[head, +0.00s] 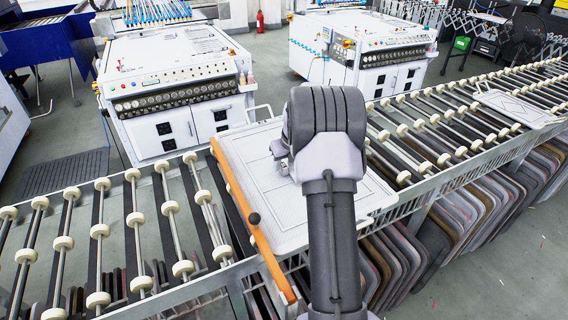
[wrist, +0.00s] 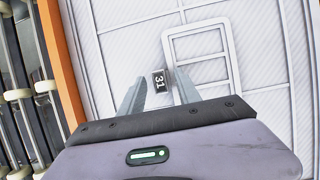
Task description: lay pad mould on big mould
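A large white mould (head: 240,150) lies across the roller conveyor in front of me; I take it for the big mould. In the wrist view its ribbed white surface (wrist: 120,45) fills most of the picture, with raised rectangular outlines. A small black tag reading 31 (wrist: 159,81) shows between the fingers of my gripper (wrist: 160,88). My gripper is over the mould with its fingers apart and nothing visibly clamped. My arm hides part of the mould in the head view. A smaller white outlined panel (head: 515,108) lies on the rollers at far right; I cannot tell whether it is the pad mould.
An orange bar (head: 243,205) with a dark knob runs along the mould's left edge. Rollers (head: 100,235) extend to both sides. Several dark panels (head: 480,205) stand under the conveyor. White machine cabinets (head: 170,85) stand behind it.

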